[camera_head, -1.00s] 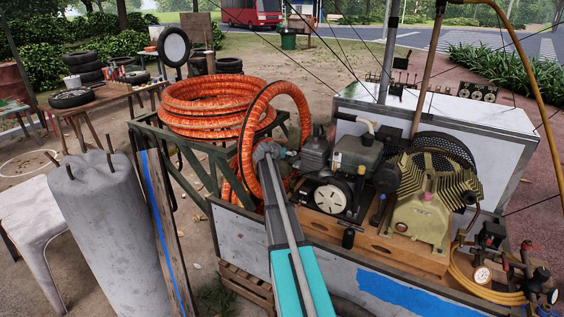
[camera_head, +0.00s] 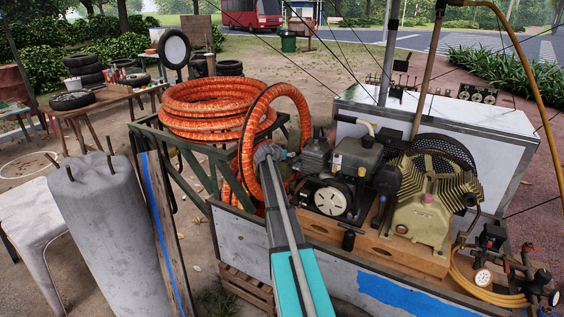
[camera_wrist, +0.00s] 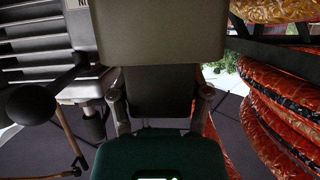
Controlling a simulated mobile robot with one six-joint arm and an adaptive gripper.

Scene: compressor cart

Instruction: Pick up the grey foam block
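My gripper (camera_wrist: 161,106) shows in the wrist view with its two fingers spread apart, one on each side of a dark face. A plain grey block (camera_wrist: 155,30), which looks like the foam block, fills the upper middle of that view just ahead of the fingers. The dark face below it may be its shaded side. I cannot tell whether the fingertips touch it. In the head view my arm reaches from the bottom to a grey end beside the orange hose loop; the fingers and the foam block cannot be made out there.
The orange hose coil (camera_head: 215,120) lies on a green metal frame (camera_head: 180,150), with a loop close to my arm's end. The black compressor (camera_head: 336,195) and gold compressor (camera_head: 425,210) stand to the right on a wooden base. A concrete post (camera_head: 110,235) stands at left.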

